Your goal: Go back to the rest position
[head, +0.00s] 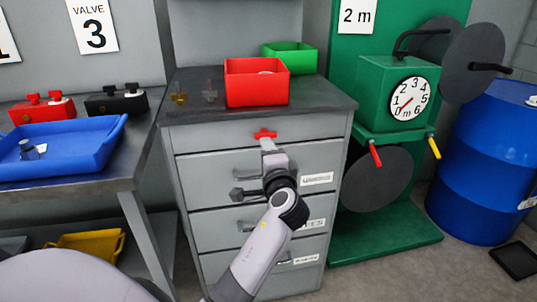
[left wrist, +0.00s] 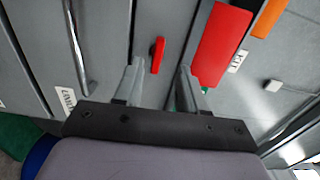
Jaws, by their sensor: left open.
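My left gripper (head: 267,146) is in front of the upper part of a grey drawer cabinet (head: 190,137). In the left wrist view its two fingers (left wrist: 160,72) stand apart, with nothing held between them. A small red piece (head: 265,133) shows just beyond the fingertips, near the cabinet's top drawer. It also shows between the fingers in the left wrist view (left wrist: 157,55); I cannot tell what it is fixed to. My right gripper is in neither view.
A red bin (head: 256,88) and a green bin (head: 298,58) stand on the cabinet top. A blue tray (head: 95,150) is on the left bench. A green gauge stand (head: 390,225) and a blue drum (head: 490,170) are at the right. Drawer handles stick out near my left arm.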

